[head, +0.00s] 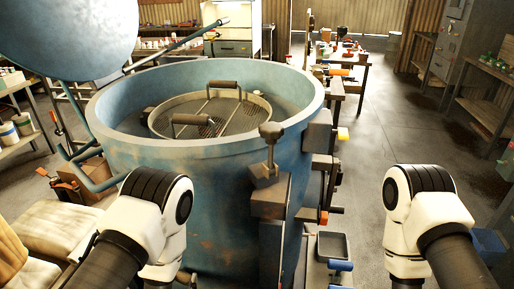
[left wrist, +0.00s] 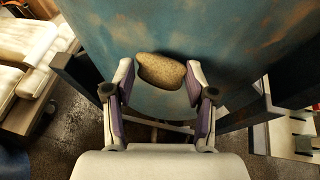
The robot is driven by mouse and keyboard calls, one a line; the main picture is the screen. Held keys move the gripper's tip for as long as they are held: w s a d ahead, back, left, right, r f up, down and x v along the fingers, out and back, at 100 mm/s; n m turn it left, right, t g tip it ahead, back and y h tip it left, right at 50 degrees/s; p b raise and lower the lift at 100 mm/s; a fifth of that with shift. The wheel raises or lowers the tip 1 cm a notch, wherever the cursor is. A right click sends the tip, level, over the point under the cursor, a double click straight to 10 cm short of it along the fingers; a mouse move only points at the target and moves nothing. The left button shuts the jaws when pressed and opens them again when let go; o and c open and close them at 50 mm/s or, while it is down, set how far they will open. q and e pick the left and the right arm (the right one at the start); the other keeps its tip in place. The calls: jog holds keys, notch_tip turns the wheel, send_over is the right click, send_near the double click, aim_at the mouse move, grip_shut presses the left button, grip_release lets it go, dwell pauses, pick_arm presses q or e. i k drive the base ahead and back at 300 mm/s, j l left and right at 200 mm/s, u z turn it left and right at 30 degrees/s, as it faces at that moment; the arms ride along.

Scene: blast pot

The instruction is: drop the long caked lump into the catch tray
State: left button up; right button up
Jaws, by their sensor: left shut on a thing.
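A tan, speckled, rounded lump (left wrist: 161,70) shows in the left wrist view. My left gripper (left wrist: 160,80) is shut on it, with one finger on each side. Behind the lump is the blue, rust-stained wall of the blast pot (left wrist: 200,28). In the head view the pot (head: 210,165) stands in front of me, and my left gripper and the lump are hidden below my left arm. A small dark open tray (head: 332,246) is low at the pot's right side; I cannot tell if it is the catch tray. My right gripper is out of view.
A round mesh screen (head: 215,116) with brown handles lies inside the pot. A clamp post (head: 268,170) and several valves line its right side. Pale padded sacks (head: 45,230) are at the left. The floor (head: 385,130) at right is clear.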

aim_at(341, 253)
jog(key=l+u, duration=0.15)
jog(key=l, duration=0.65)
jog(key=k+l+u, duration=0.15)
jog(key=l, duration=0.7)
jog(key=i+l+z, duration=0.15)
jog(key=z, duration=0.2)
jog(key=i+z, duration=0.25)
jog(key=i, duration=0.15)
